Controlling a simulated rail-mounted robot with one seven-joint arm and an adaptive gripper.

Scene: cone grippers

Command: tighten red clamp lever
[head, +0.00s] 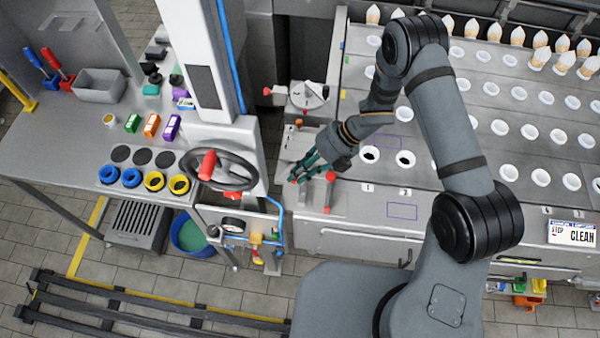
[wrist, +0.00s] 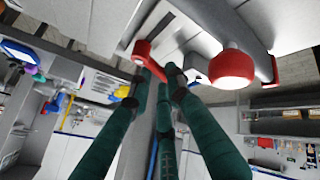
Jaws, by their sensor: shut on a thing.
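My gripper (head: 304,171), with dark green fingers, reaches down at the left end of the metal machine bench. In the wrist view its fingertips (wrist: 158,76) are closed around the shaft of a red clamp lever (wrist: 142,49). The lever's rounded end sticks out beyond the fingers. In the head view only a small red tip of this lever (head: 293,179) shows, and the fingers hide the rest. A second red lever (head: 330,190) stands just right of my gripper, apart from it. Its round red knob (wrist: 232,67) looks large at the right in the wrist view.
A round plate fixture with red knobs (head: 306,95) sits behind my gripper. A dark handwheel with a red handle (head: 222,170) stands to the left. The bench top (head: 470,185) with rows of white-rimmed holes extends right, with several cones at the back.

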